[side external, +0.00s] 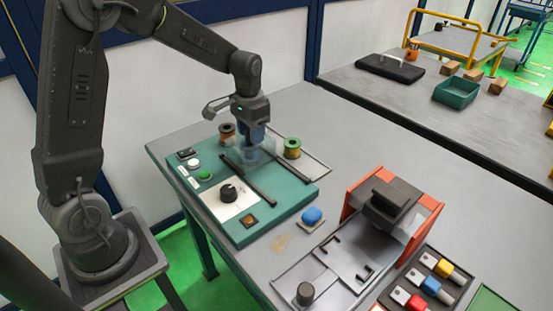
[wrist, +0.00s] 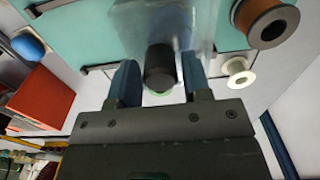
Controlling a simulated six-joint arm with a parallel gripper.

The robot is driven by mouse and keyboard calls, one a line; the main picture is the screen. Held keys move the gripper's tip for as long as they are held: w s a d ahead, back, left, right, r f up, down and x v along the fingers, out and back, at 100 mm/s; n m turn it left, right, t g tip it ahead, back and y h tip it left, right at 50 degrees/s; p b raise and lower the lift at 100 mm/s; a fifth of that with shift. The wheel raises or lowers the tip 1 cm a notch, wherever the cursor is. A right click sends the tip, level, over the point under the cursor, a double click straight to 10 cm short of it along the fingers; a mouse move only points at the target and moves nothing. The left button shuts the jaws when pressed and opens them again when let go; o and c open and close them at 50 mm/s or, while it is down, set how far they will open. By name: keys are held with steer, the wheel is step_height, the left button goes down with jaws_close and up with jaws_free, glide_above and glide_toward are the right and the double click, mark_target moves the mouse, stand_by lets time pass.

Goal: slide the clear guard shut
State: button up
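The clear guard (side external: 266,151) is a see-through box at the back end of two dark rails (side external: 262,185) on the teal machine top. In the wrist view the guard (wrist: 185,25) shows as a hazy pane, with a black cylindrical knob (wrist: 160,67) standing in front of it. My gripper (side external: 250,146) is over the guard, pointing down. In the wrist view my gripper (wrist: 160,82) has its two blue fingers apart, one each side of the knob, with a visible gap on both sides. The side view hides the knob behind the fingers.
Buttons (side external: 205,174) and a black dial (side external: 228,192) are on the panel in front. A blue knob (side external: 312,215) and a red-sided fixture (side external: 425,199) stand to the right.

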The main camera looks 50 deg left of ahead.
steer(key=shift+o, duration=1.1)
steer(key=shift+r, duration=0.1)
steer(key=shift+r, duration=2.85)
steer(key=shift+s+d+r, duration=0.1)
steer(key=s+d+r+t, duration=0.2)
steer(key=s+d, duration=0.3)
steer(key=s, duration=0.5)
steer(key=s+d+r+t, duration=0.3)
steer(key=s+d+r, duration=0.1)
steer(key=s, duration=0.6)
steer(key=shift+s+d+r+t, duration=0.15)
steer(key=shift+d+r+t, duration=0.2)
steer(key=shift+d, duration=0.4)
